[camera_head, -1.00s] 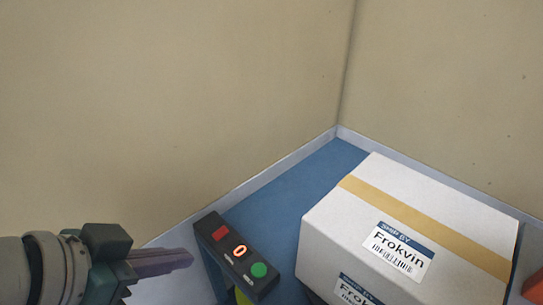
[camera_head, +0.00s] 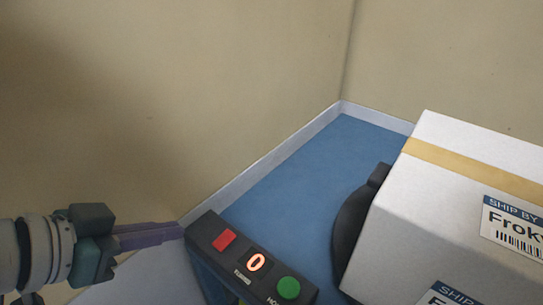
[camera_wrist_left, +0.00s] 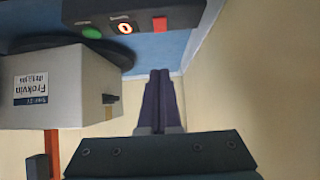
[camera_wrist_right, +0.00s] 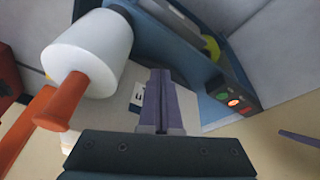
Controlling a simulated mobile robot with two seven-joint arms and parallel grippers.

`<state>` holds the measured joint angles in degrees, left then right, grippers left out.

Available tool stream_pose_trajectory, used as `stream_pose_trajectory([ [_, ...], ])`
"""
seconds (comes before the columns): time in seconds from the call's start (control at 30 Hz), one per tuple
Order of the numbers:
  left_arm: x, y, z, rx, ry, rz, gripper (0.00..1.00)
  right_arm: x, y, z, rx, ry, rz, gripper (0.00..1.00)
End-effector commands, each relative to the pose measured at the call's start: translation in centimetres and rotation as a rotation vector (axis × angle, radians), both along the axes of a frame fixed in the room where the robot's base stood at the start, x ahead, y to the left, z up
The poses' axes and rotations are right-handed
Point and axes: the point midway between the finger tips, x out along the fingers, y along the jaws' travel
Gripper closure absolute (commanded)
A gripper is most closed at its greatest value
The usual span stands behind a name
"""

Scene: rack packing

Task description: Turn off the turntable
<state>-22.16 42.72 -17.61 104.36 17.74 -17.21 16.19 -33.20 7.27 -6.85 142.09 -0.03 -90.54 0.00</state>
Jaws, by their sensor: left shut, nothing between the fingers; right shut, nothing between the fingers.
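The control box (camera_head: 250,258) of the turntable stands at the lower middle of the head view. It has a red button (camera_head: 224,240), a lit display reading 0 (camera_head: 255,262) and a green button (camera_head: 289,287). My left gripper (camera_head: 182,231) is shut and empty, its tips just left of the box's red-button end; whether they touch cannot be told. The box also shows at the top of the left wrist view (camera_wrist_left: 135,18), above the left fingers (camera_wrist_left: 160,75). My right gripper (camera_wrist_right: 160,75) is shut and empty in its wrist view, with the control box (camera_wrist_right: 232,98) to its right.
A white taped carton (camera_head: 440,220) sits at the right on a dark round plate (camera_head: 352,215), over a blue surface (camera_head: 325,150). Beige walls close in behind. The right wrist view shows a white roll (camera_wrist_right: 88,52) with an orange handle (camera_wrist_right: 62,100).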

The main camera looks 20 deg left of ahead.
Motion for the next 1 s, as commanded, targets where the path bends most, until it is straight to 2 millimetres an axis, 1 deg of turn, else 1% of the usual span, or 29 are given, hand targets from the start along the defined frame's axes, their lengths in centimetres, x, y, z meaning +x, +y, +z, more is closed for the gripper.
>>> stream_pose_trajectory([
  [0.13,0.5,-0.1,-0.5,0.000,-0.002,0.001,1.00,0.0,0.0,-0.4,0.000,0.000,0.000,1.00],
  [0.23,1.5,-0.5,-1.4,0.001,-0.002,0.002,1.00,0.0,0.0,-1.2,0.000,0.000,-0.001,1.00],
  [0.63,7.7,-2.6,-6.7,0.001,-0.003,0.001,1.00,0.0,0.2,-5.5,0.008,0.001,-0.005,1.00],
  [0.7,7.7,-2.7,-8.0,0.000,0.002,0.001,1.00,0.0,0.2,-6.1,0.009,0.001,-0.005,1.00],
  [0.8,7.8,-2.7,-9.2,0.001,0.001,0.001,1.00,0.0,0.2,-6.8,0.009,0.001,-0.005,1.00],
  [1.0,7.9,-2.8,-10.2,0.001,0.001,0.001,1.00,-0.1,0.2,-7.3,0.009,0.001,-0.005,1.00],
])
